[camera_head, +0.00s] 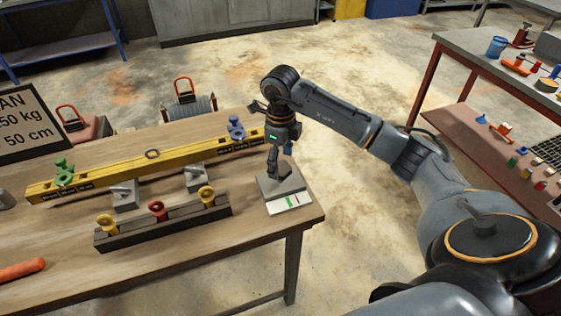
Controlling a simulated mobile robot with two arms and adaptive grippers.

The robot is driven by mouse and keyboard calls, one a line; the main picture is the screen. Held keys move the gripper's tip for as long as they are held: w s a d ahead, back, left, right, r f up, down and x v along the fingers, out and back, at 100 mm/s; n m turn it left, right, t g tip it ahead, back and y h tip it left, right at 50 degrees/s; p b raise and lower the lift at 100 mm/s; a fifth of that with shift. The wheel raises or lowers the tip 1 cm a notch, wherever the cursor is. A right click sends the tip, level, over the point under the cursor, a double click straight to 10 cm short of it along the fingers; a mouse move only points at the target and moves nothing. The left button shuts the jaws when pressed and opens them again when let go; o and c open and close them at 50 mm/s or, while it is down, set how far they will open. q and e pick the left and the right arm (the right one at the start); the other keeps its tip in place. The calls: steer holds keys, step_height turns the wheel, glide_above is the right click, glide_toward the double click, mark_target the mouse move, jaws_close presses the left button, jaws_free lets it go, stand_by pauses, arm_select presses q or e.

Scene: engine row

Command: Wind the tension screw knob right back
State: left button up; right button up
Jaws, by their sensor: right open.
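A small grey block (284,185) with a sloped white scale plate (290,203) stands at the right end of the wooden table. The plate bears a green and a red mark. My right gripper (280,160) points down over this block, with its fingers open just above or around its top. I cannot make out the tension screw knob there; the gripper may hide it. Whether the fingers touch anything is too small to tell. My left gripper is not in view.
A yellow beam (150,166) with green (64,172) and blue (236,128) fittings lies across the table (200,262). A dark rack (165,226) holds red and yellow funnel-shaped pieces. An orange handle (22,270) lies front left. A sign stands at left (25,125).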

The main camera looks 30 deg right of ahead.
steer(key=shift+f, duration=0.95)
steer(key=shift+c, duration=0.5)
steer(key=c, duration=1.1)
steer(key=shift+o, duration=0.2)
